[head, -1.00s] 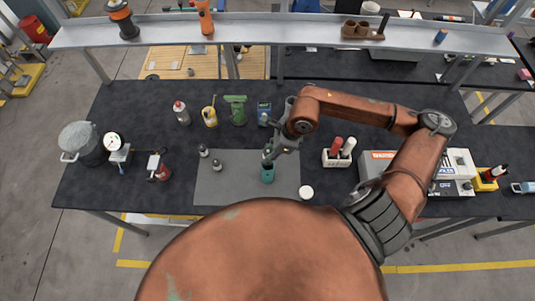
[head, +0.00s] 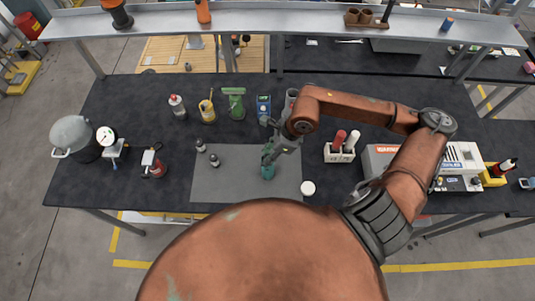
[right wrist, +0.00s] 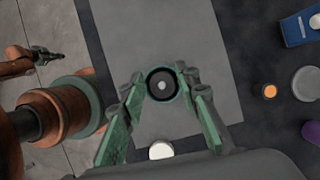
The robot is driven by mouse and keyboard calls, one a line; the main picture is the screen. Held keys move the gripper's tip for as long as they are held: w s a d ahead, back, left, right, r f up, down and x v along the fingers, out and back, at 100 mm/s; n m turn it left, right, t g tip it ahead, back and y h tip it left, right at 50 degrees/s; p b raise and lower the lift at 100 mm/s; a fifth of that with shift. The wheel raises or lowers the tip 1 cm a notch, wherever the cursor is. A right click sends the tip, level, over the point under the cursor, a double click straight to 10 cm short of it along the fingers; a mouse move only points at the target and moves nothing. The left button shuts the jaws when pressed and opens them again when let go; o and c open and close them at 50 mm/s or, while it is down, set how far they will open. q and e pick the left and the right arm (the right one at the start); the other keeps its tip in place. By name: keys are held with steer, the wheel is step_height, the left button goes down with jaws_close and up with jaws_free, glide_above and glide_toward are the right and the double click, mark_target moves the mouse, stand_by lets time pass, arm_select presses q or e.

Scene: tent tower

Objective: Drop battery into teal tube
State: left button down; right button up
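The teal tube (head: 267,172) stands upright on the grey mat. My right gripper (head: 268,158) is just above and around its top. In the right wrist view my right gripper (right wrist: 163,80) has its two green fingers apart, on either side of the tube's round rim (right wrist: 148,92). A dark round battery end with a light grey centre (right wrist: 162,85) shows inside the rim; its depth cannot be told. Two more small dark batteries (head: 201,146) (head: 215,160) stand on the mat's left part. My left gripper (right wrist: 42,55) shows at the left of the wrist view, its fingers too small to read.
A white round cap (head: 308,188) lies right of the tube. A blue box (head: 263,107), green stand (head: 235,104) and yellow cup (head: 207,111) stand behind the mat. A white holder with red and white bottles (head: 340,152) is at the right. The mat's middle (head: 238,172) is clear.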

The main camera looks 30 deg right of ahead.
steer(key=o, duration=0.3)
steer(key=shift+o, duration=0.2)
steer(key=v, duration=1.2)
